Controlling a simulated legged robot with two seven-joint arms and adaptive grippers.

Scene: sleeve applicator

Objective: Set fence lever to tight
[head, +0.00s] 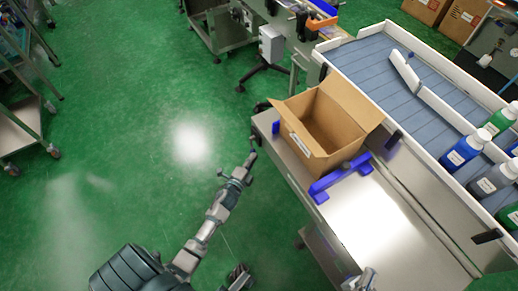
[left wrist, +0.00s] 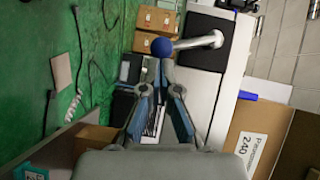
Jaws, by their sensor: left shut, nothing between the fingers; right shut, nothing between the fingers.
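A blue ball knob (left wrist: 162,47) on a silver rod (left wrist: 200,41) shows in the left wrist view; it looks like the fence lever. My left gripper (left wrist: 161,66) is shut and empty, its fingertips just short of the knob in the picture. Whether they touch it I cannot tell. In the head view my left gripper (head: 250,156) is at the left end of the steel bench; the lever is not clear there. My right gripper (head: 362,281) shows only partly at the bottom edge, over the bench side, shut and empty.
An open cardboard box (head: 325,122) stands on the steel bench (head: 375,222) between blue brackets (head: 340,179). A blue-grey conveyor (head: 385,65) runs behind, with several bottles (head: 462,152) at right. The green floor (head: 120,130) at left is mostly clear.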

